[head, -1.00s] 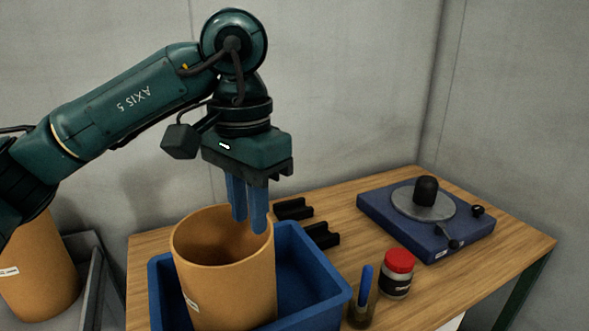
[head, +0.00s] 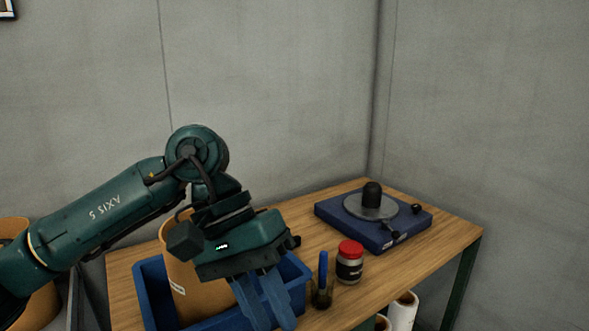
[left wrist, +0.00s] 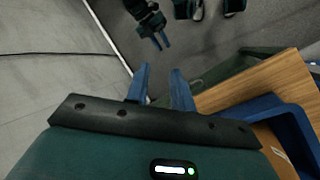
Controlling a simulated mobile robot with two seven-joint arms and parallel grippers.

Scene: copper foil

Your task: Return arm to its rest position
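My left gripper (head: 272,318) hangs in front of the blue bin at its near edge in the head view, tilted with its blue fingers pointing down. The fingers are apart with nothing between them. They also show empty and spread in the left wrist view (left wrist: 160,88), over the floor beside the table.
An orange cylinder (head: 182,268) stands in the blue bin (head: 150,290) on the wooden table (head: 415,255). A red-lidded jar (head: 349,268), a cup with a blue-handled tool (head: 322,275) and a blue turntable base (head: 330,210) stand to the right. White rolls (head: 403,312) are below the table.

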